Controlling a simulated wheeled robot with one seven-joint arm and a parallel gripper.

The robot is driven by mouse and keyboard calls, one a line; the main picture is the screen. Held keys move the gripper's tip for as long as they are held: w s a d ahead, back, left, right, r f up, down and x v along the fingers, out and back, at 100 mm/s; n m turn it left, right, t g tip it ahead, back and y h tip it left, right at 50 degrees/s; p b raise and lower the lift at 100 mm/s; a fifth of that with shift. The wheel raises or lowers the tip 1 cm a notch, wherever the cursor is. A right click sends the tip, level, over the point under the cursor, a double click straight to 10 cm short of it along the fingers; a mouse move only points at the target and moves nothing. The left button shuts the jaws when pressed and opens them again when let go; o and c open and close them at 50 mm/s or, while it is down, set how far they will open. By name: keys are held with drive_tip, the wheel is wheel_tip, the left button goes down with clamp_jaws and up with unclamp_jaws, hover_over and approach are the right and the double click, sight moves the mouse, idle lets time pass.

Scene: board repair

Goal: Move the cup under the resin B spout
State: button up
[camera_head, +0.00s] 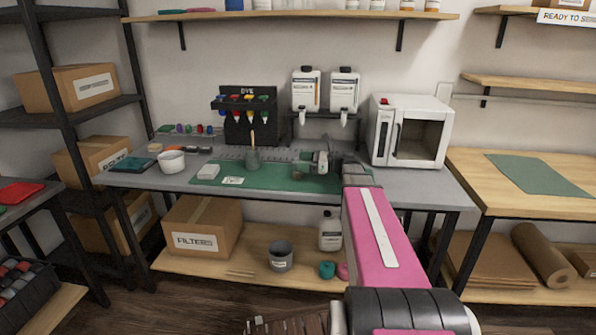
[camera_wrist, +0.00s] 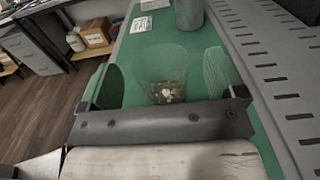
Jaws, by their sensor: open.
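A clear cup (camera_wrist: 165,72) with some small pale and brown bits at its bottom stands on the green mat (camera_wrist: 133,60). My gripper (camera_wrist: 163,80) is open around it, with one green finger pad on each side and visible gaps to the cup. In the head view my gripper (camera_head: 322,163) is low over the right part of the mat, and the cup cannot be made out clearly there. Two white resin jugs (camera_head: 306,90) (camera_head: 344,91) stand on a rack behind, each with a white spout (camera_head: 344,119) below. Their labels are too small to read.
A white oven-like box (camera_head: 410,132) stands right of the jugs. A dye rack (camera_head: 247,117) and a white bowl (camera_head: 171,161) are on the left. A slotted grey strip (camera_wrist: 262,65) edges the mat.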

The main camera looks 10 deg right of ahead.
drive_tip(key=shift+x, duration=1.1)
drive_tip(key=c, duration=1.1)
drive_tip(key=shift+r, duration=0.25)
